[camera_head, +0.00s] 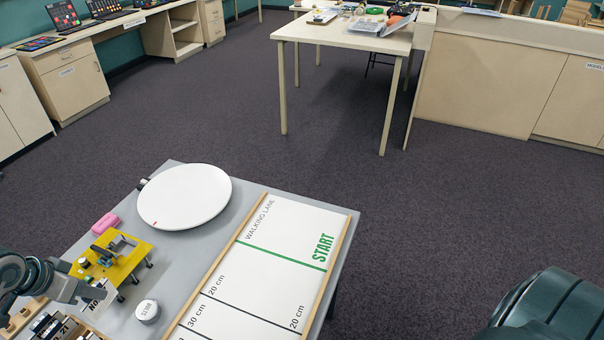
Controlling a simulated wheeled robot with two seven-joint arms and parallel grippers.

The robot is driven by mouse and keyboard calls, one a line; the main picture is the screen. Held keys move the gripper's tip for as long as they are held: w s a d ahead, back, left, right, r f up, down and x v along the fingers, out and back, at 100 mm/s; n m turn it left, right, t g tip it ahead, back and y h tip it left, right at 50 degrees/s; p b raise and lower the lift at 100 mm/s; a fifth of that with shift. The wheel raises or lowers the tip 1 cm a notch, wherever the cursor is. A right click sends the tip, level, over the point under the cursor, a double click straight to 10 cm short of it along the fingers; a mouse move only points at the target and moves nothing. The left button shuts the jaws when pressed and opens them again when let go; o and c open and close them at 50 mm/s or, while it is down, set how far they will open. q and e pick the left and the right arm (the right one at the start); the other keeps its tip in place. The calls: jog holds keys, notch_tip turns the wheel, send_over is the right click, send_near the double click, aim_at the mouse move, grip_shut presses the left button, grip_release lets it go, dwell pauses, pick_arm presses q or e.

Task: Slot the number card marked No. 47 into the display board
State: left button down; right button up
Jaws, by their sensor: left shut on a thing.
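My left gripper (83,292) comes in from the left edge and is shut on a white number card (98,304). Only the letters "NO" show on the card; its number is hidden or cut off by the gripper and the yellow walker (122,265). The card is at the near left side of the grey table (182,254), close beside the walker's front edge; I cannot tell whether they touch. I cannot make out the display board with certainty. My right gripper is not in view.
A white round disc (185,196), a pink block (105,223) and a white round tub (148,311) stand around the walker. The walking lane board (282,240) covers the table's right side. Small dark items (48,325) lie at the lower left. Open carpet lies beyond.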

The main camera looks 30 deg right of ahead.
pick_arm(q)
jog(key=s+a+n+t+y+b, duration=0.1)
jog(key=s+n+y, duration=0.2)
jog(key=s+n, duration=0.6)
jog(key=shift+s+a+f+b, duration=0.15)
jog(key=shift+s+f+b, duration=0.2)
jog(key=shift+s, duration=1.7)
